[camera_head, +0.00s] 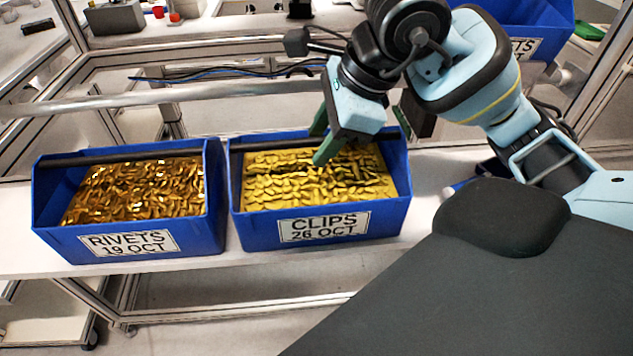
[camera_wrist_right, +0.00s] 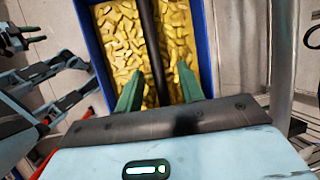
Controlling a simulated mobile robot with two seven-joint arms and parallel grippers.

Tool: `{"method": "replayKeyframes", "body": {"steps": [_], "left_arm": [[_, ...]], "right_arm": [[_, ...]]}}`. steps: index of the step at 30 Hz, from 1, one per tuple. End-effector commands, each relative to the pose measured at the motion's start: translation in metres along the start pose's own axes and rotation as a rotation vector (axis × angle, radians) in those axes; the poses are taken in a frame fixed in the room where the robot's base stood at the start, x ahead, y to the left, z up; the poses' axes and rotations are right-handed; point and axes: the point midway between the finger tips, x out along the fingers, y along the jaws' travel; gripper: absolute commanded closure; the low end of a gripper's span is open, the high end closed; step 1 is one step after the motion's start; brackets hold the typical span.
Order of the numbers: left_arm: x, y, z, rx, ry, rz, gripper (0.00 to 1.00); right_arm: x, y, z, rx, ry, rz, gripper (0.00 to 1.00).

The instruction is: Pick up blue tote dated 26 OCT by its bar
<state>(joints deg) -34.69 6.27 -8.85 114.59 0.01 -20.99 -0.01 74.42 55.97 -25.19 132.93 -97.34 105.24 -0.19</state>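The blue tote labelled CLIPS 26 OCT (camera_head: 325,243) stands on the white bench, filled with yellow clips. A dark bar (camera_head: 277,145) crosses its top near the back. My right gripper (camera_head: 322,138) is over the tote with its green fingers pointing down and apart. In the right wrist view the bar (camera_wrist_right: 152,45) runs between the open fingertips (camera_wrist_right: 158,85). I cannot tell whether they touch it. Light-blue and dark arm parts at the left of that view seem to be my left arm; its finger state is unclear.
A blue tote labelled RIVETS 19 OCT (camera_head: 140,258) stands close on the left, with a narrow gap. Another blue tote (camera_head: 555,20) is at the upper right. A metal rail (camera_head: 190,94) runs behind the bench. Some bench (camera_head: 425,180) is bare to the right.

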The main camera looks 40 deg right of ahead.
Motion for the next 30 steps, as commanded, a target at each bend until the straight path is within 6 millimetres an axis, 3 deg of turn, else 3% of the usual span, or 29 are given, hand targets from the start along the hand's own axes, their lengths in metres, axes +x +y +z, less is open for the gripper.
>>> {"method": "replayKeyframes", "body": {"steps": [3,11,20,30], "left_arm": [[0.0013,0.0,-0.0011,-0.001,0.003,0.0,0.66],[0.0035,-0.001,-0.0084,0.001,0.017,-0.001,0.66],[0.0038,-0.0012,-0.0091,0.001,0.019,-0.002,0.66],[0.0012,-0.0002,-0.0036,-0.001,0.008,0.0,0.66]], "right_arm": [[0.0094,0.0003,-0.0001,-0.001,0.0,0.001,0.62],[0.0104,0.0001,0.0003,-0.001,-0.001,-0.001,0.63],[0.0102,0.0001,0.0002,-0.001,-0.001,0.0,1.0],[0.0101,0.0001,0.0003,-0.001,-0.001,0.0,1.0]]}}
